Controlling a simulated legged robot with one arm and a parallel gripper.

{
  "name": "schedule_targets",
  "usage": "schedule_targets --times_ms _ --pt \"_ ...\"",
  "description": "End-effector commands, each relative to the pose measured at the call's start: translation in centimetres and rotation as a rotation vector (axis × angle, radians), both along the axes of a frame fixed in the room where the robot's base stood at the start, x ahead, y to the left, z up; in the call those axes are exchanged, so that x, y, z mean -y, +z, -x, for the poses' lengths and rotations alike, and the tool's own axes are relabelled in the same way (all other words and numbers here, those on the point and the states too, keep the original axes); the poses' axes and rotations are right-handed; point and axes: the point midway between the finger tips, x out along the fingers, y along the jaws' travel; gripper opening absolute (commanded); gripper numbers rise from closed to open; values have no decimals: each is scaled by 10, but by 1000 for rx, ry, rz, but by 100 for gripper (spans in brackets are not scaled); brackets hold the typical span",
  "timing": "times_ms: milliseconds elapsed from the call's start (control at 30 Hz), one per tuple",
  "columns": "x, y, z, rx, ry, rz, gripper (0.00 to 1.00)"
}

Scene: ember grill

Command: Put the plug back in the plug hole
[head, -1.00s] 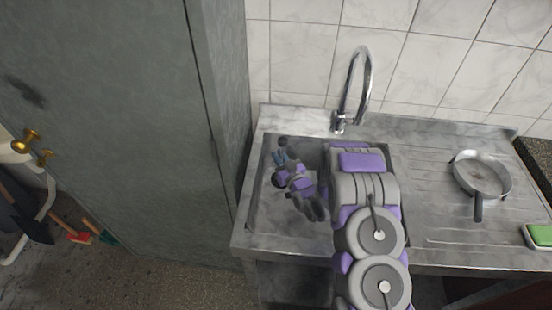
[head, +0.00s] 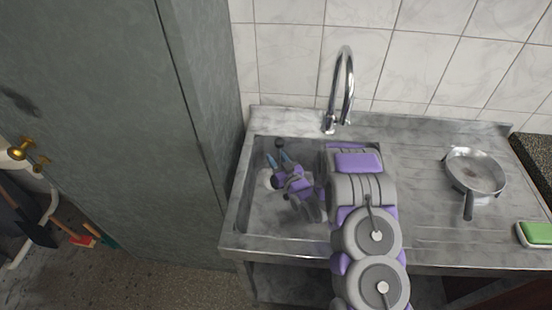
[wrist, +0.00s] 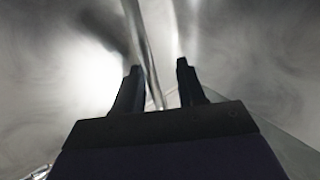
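My gripper (head: 278,160) is inside the steel sink basin (head: 246,190), with its two bluish fingertips spread apart. In the wrist view my gripper (wrist: 158,72) also shows open, with no held object visible between the fingers. A small dark round thing (head: 279,143) lies just beyond the fingertips, near the basin's back wall; it may be the plug, but it is too small to tell. A pale round patch (head: 266,178) shows left of my gripper; I cannot tell whether it is the plug hole. My arm hides the basin's right part.
A curved chrome tap (head: 345,85) stands behind the basin. On the drainboard (head: 425,190) at the right are a frying pan (head: 474,170) and a green sponge in a white dish (head: 535,233).

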Motion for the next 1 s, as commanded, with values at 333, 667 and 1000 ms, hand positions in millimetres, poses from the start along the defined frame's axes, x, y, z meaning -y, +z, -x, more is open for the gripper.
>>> schedule_targets --times_ms 333,667,1000 --pt "30 -1 48 -8 0 2 40" --pt "39 0 60 -2 1 -3 40" --pt "50 14 42 -90 -23 133 40"
